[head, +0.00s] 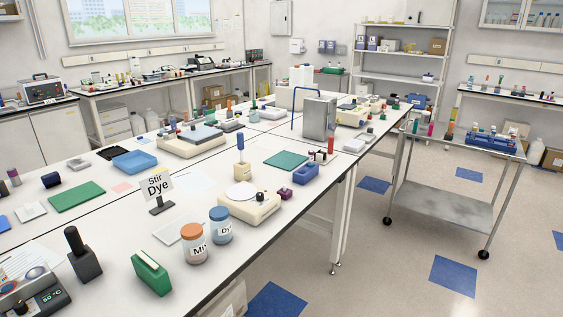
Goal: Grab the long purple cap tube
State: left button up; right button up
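I cannot single out a long purple-capped tube with certainty. A small upright tube-like item with a dark purplish top (13,177) stands at the far left edge of the near bench. Several small upright tubes stand on the steel cart at the right, among them a magenta-pink one (431,129) and a teal one (416,126); their caps are too small to read surely. Neither of my grippers is in view.
The near bench holds a "Stir Dye" sign (158,190), two labelled jars (194,244), a white stirrer (249,206), a green box (150,273) and a green mat (77,196). The steel cart (440,208) carries a blue rack (490,142). Open floor lies between bench and cart.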

aim_at(311, 153)
jog(key=i+l+u, duration=0.35)
jog(key=i+l, duration=0.15)
jog(key=l, duration=0.2)
jog(key=i+l+u, duration=0.15)
jog(key=l, duration=0.2)
jog(key=i+l+u, duration=0.2)
jog(key=l, duration=0.2)
